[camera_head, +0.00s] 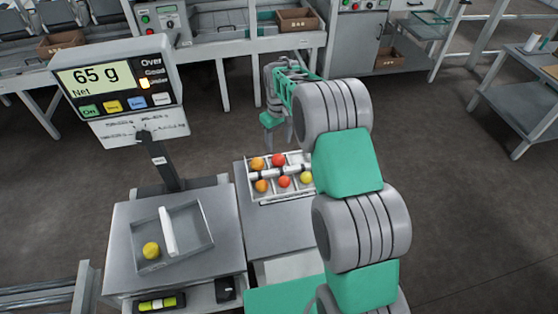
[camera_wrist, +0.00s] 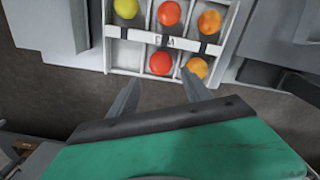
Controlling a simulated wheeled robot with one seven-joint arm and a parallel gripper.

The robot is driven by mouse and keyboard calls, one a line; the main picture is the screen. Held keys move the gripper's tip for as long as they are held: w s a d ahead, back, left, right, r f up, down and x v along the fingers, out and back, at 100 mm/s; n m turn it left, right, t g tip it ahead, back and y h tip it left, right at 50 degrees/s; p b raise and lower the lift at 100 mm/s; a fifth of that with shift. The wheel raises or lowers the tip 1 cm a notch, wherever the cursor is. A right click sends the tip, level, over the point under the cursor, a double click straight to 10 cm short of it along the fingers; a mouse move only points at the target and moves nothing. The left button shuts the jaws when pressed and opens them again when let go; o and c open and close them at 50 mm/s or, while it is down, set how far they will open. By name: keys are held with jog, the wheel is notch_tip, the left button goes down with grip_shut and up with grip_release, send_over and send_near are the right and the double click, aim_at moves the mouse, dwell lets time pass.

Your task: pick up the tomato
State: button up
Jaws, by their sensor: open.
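Several tomatoes sit in a divided white tray. In the wrist view there are a yellow one (camera_wrist: 126,8), a red one (camera_wrist: 169,13) and an orange one (camera_wrist: 209,21) in one row. Another red one (camera_wrist: 160,63) and another orange one (camera_wrist: 197,67) are in the row nearer my gripper. That row's left compartment is empty. A yellow tomato (camera_head: 151,250) lies in the scale's pan (camera_head: 195,236). My gripper (camera_wrist: 160,88) is open and empty, its fingers pointing towards the tray's near row. In the head view my gripper (camera_head: 279,140) is behind the tray (camera_head: 285,197).
The scale display (camera_head: 115,83) reads 65 g net, with a yellow lamp lit. My arm covers the tray's right end in the head view. A bench with machines and cardboard boxes (camera_head: 297,19) stands behind; open floor lies between.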

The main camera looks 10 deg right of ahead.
aim_at(278, 155)
jog(key=f, duration=0.4)
jog(key=f+p, duration=0.1)
jog(key=f, duration=0.4)
jog(key=shift+w+a, duration=0.15)
jog(key=shift+w, duration=0.05)
jog(key=c, duration=0.7)
